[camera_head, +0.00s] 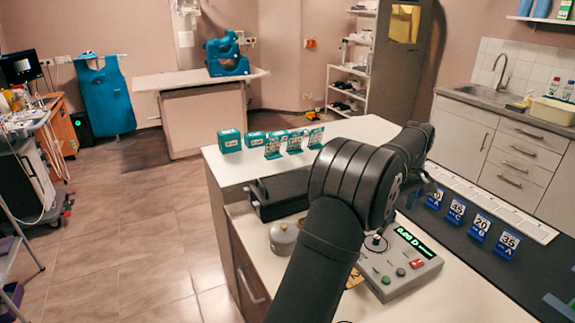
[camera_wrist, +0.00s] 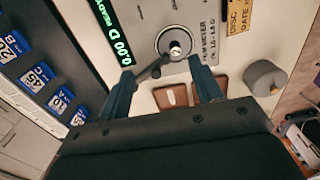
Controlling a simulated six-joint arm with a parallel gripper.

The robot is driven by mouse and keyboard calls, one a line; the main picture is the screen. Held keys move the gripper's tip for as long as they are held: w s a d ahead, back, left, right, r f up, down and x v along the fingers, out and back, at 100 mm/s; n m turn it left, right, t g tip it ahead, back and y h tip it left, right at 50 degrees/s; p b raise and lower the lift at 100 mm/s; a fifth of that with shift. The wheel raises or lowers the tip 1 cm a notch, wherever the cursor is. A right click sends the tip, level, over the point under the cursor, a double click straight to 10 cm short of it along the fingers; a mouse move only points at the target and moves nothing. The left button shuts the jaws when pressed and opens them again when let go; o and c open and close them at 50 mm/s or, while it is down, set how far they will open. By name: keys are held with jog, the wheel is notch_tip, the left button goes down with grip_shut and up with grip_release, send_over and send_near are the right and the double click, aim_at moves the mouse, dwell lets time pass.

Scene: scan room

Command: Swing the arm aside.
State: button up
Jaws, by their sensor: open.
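My arm (camera_head: 340,220) rises from the bottom of the head view and bends over the counter, hiding part of it. My gripper (camera_wrist: 161,68) shows in the wrist view, with its two fingers apart and nothing seen between them but the device below. That device is a grey metering unit (camera_head: 410,272) with a green display reading 0.00 D. In the wrist view its round port (camera_wrist: 175,42) and a dark lever lie just beyond the fingertips. I cannot tell the gap between fingers and device. In the head view the gripper is mostly hidden behind the arm.
A grey knobbed cylinder (camera_head: 283,238) and a black box (camera_head: 283,195) stand left of my arm. Teal boxes (camera_head: 229,140) and number cards line the back. Blue number tags (camera_head: 479,228) stand on the dark strip at right. Brown pieces (camera_wrist: 187,95) lie near the device.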

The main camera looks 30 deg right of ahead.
jog(key=c, duration=0.7)
jog(key=shift+s+f+m+t, duration=0.2)
jog(key=shift+s+m+t, duration=0.1)
jog(key=shift+m, duration=0.1)
jog(key=c, duration=0.4)
jog(key=shift+s+f+m+t, duration=0.2)
jog(key=shift+f+m+t, duration=0.05)
jog(key=shift+m+t, duration=0.3)
grip_shut()
jog(key=shift+s+d+f+m+t+h, duration=0.15)
jog(key=shift+s+d+m+t+h, duration=0.25)
jog(key=shift+s+m+t, duration=1.05)
jog(key=shift+s+d+f+m+t+h, duration=0.25)
jog(key=shift+s+m+h, duration=0.2)
jog(key=shift+m, duration=1.85)
jog(key=shift+s+d+f+m+t+h, duration=0.1)
jog(key=shift+s+d+m+t+h, duration=0.25)
jog(key=shift+s+m+t, duration=1.1)
jog(key=shift+w+a+m+g, duration=0.1)
jog(key=shift+w+m+g, duration=0.35)
jog(key=shift+w+g, duration=0.1)
